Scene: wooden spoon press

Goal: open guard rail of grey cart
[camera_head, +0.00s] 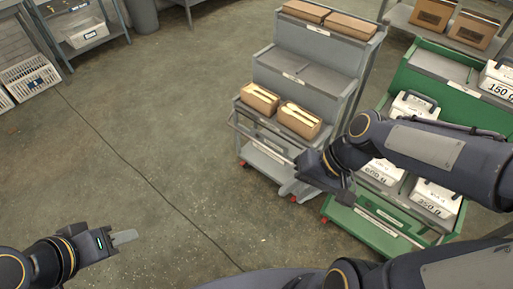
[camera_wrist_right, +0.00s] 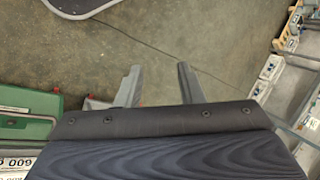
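The grey cart (camera_head: 309,78) stands at the upper middle of the head view, with stepped shelves. Its thin guard rail (camera_head: 258,142) runs across the front of the lower shelf that holds open cardboard boxes (camera_head: 299,120). My right gripper (camera_head: 291,190) is beside the cart's front right corner, low in the picture; I cannot tell whether it touches the cart. In the right wrist view its two fingers (camera_wrist_right: 158,84) are apart with only floor between them. My left gripper (camera_head: 124,237) is far off at the lower left over bare floor; its fingers overlap in view.
A green cart (camera_head: 440,68) with white labelled boxes (camera_head: 436,198) stands right of the grey cart, partly hidden by my right arm. Shelving with white crates (camera_head: 30,77) is at the upper left. The floor left of the grey cart is clear except for a thin dark cable.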

